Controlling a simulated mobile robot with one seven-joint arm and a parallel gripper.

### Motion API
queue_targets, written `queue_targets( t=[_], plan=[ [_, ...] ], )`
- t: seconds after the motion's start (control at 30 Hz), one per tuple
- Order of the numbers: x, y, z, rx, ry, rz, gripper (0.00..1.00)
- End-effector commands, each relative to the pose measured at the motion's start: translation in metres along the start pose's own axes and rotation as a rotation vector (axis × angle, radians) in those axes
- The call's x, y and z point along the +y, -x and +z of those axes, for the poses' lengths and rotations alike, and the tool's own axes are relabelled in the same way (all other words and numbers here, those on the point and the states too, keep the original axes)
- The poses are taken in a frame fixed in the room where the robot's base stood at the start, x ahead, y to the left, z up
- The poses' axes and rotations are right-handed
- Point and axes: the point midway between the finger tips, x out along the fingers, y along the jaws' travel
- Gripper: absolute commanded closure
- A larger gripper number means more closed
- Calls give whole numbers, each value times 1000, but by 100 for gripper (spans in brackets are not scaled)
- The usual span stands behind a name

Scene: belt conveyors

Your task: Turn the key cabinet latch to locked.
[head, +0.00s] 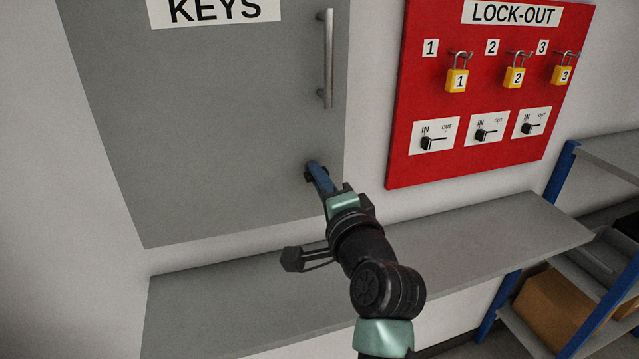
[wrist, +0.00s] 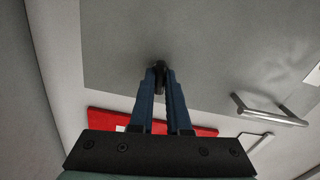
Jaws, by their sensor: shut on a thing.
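The grey key cabinet (head: 200,120) hangs on the wall at the upper left of the head view, with a KEYS label (head: 210,10) and its door flat to the front. Its small black latch (head: 308,174) is low on the door near the right edge. The latch also shows in the wrist view (wrist: 160,68), between the blue fingertips. My gripper (head: 317,174) is shut on the latch; the fingers hide much of it. I cannot read any latch marking, so its locked or unlocked setting is hidden.
A metal door handle (head: 328,60) stands upright above the latch. A red LOCK-OUT board (head: 460,175) with yellow padlocks and small black switches hangs to the right. A grey shelf (head: 470,240) runs below, under my arm. A blue-framed rack (head: 560,185) stands at right.

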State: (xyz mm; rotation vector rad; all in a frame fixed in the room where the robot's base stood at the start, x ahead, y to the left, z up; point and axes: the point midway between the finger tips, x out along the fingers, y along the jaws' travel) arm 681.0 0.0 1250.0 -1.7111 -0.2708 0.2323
Motion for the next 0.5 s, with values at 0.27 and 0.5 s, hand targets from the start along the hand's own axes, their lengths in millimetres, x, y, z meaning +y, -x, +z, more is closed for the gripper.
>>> queue_targets(
  t=[0.27,0.5],
  plan=[
    [3,0,0,1,250,-2,100],
    [3,0,0,1,479,-2,100]
  ],
)
